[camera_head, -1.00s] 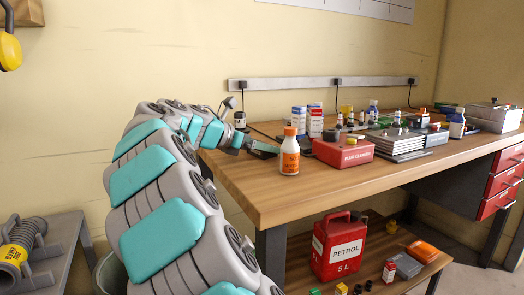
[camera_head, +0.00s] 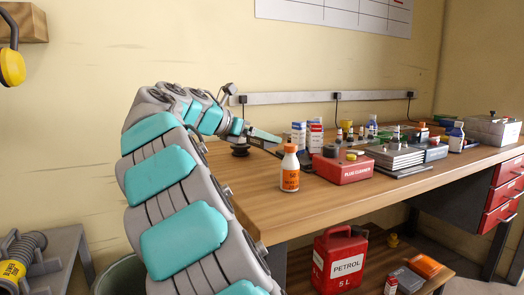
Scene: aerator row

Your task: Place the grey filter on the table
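The table (camera_head: 300,208) is a long wooden workbench along the wall. My gripper (camera_head: 268,137) is over its far left end, small and dark at the end of my arm. The frames do not show whether its fingers are open or shut. A small dark round object (camera_head: 240,151) shows just below the gripper, partly covered by it. I cannot tell whether they touch. I cannot tell for sure which thing is the grey filter.
A white bottle with an orange label (camera_head: 289,172) stands right of my gripper. Beyond it are a red case (camera_head: 343,168), stacked grey plates (camera_head: 395,157) and several small bottles. A red petrol can (camera_head: 340,262) is on the lower shelf. The bench's front left top is clear.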

